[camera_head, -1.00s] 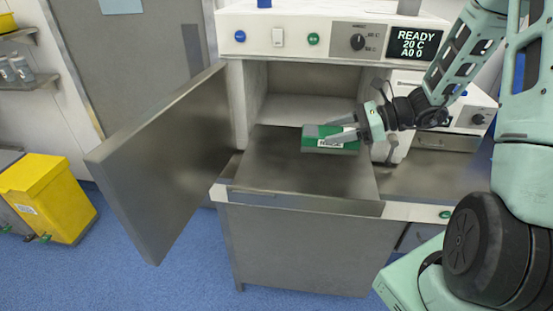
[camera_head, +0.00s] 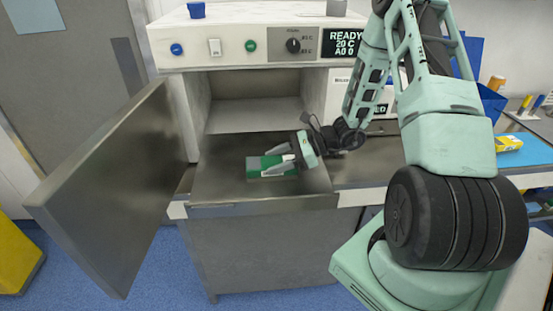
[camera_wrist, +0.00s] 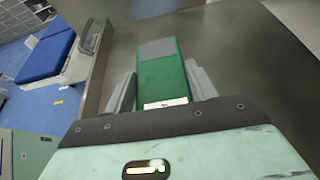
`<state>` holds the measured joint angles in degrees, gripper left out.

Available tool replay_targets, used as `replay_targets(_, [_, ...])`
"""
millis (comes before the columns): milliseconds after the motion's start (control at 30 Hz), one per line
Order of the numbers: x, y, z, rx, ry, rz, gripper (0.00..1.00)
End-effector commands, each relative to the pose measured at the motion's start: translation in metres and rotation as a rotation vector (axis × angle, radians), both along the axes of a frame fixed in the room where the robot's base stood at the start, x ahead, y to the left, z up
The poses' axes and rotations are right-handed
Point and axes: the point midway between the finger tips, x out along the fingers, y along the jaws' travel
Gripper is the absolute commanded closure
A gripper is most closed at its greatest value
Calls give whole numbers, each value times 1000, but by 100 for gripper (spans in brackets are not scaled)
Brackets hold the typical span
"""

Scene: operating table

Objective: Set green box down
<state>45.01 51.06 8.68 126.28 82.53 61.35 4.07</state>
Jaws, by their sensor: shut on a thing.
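The green box (camera_head: 257,172) has a grey patch on one end and a white label. It is over the flat metal surface (camera_head: 225,180) in front of the open chamber of the white machine. My gripper (camera_head: 272,163) comes in from the right and is shut on the box. In the wrist view the box (camera_wrist: 163,80) lies between the two grey fingers, with the metal surface around it. I cannot tell whether the underside of the box touches the surface.
An open metal door (camera_head: 105,190) stands at the left of the surface. The machine's control panel (camera_head: 240,48) is above the chamber (camera_head: 255,100). A metal counter (camera_head: 375,175) runs to the right. Bare metal surface lies around the box.

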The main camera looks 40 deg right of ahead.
Motion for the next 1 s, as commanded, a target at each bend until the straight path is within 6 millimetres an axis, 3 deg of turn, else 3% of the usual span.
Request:
replay_targets(233, [0,0,-4,-4,4,0,75])
replay_targets(267, [-1,0,-5,-5,5,0,41])
replay_targets(333, [-1,0,-5,-5,5,-1,22])
replay_targets(667, [-1,-2,-3,-4,2,-2,22])
replay_targets(1000, [-29,-46,15,-7,-1,-6,22])
